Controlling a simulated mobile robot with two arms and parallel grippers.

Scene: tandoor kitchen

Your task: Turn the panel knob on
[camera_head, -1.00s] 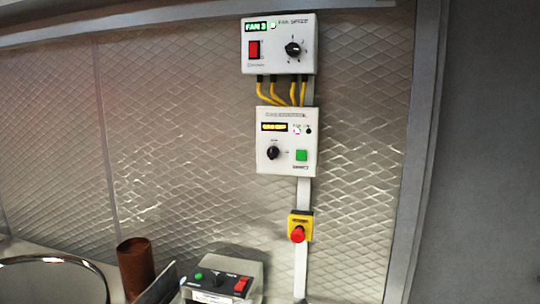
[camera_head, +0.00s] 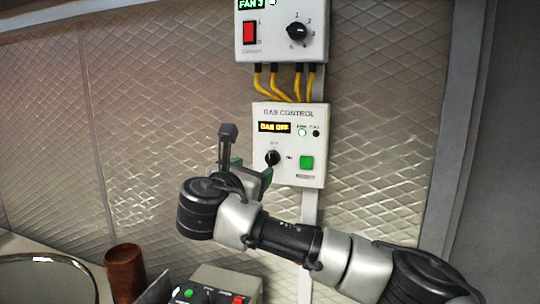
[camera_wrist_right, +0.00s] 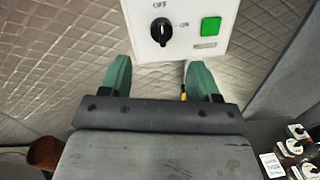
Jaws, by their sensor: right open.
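The gas control panel (camera_head: 289,185) is a white box on the wall, with a display reading GAS OFF. Its black knob (camera_head: 272,157) is at the lower left, beside a green button (camera_head: 307,162). In the right wrist view the knob (camera_wrist_right: 162,31) points up toward OFF, with ON marked to its right. My right gripper (camera_head: 246,168) is just below and left of the knob in the head view. In the right wrist view its green fingers (camera_wrist_right: 160,75) are spread apart and empty, below the knob and not touching it. My left gripper is not in view.
A fan panel (camera_head: 281,45) with a red switch and a knob is above, joined by yellow cables (camera_head: 281,83). A brown cylinder (camera_head: 124,272) and a grey control box (camera_head: 222,284) are low at the left. The mesh wall left of the panels is clear.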

